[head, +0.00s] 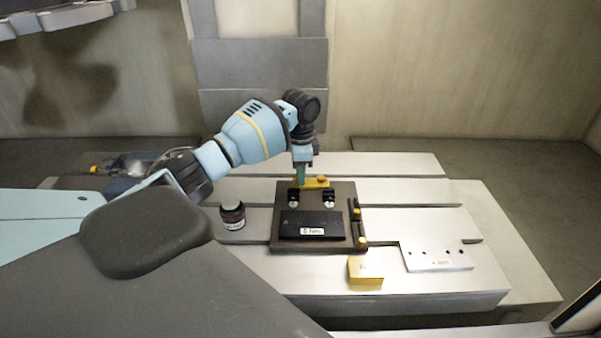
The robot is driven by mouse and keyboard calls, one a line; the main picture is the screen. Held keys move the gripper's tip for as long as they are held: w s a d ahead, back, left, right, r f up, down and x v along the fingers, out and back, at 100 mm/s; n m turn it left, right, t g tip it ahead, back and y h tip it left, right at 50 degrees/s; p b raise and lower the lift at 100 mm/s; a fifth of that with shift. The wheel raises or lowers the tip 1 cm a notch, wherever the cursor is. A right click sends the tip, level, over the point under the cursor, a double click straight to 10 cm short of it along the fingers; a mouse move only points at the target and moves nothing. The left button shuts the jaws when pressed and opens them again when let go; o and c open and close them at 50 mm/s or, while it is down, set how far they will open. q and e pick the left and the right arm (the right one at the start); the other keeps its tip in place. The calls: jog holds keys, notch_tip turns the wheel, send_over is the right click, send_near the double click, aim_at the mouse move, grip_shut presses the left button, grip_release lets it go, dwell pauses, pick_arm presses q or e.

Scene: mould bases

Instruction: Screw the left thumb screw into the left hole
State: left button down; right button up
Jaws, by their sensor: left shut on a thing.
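The dark mould base (277,236) lies on the slotted metal table. A yellow bar (312,185) sits at its back edge, with a yellow knob-like screw (322,179) on its right part. My left gripper (300,182) points down over the left part of the bar and is shut on the left thumb screw, which the fingers hide. The left hole is also hidden under the fingers, so I cannot tell how deep the screw sits. My right gripper is not in view.
A black labelled plate (290,220) lies on the base, with two small clamps behind it and yellow knobs along the right side. A yellow block (364,271), a light plate with holes (436,257) and a dark jar (233,217) stand around. The table's back right is clear.

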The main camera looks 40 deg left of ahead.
pick_arm(q)
jog(key=shift+r, duration=2.2)
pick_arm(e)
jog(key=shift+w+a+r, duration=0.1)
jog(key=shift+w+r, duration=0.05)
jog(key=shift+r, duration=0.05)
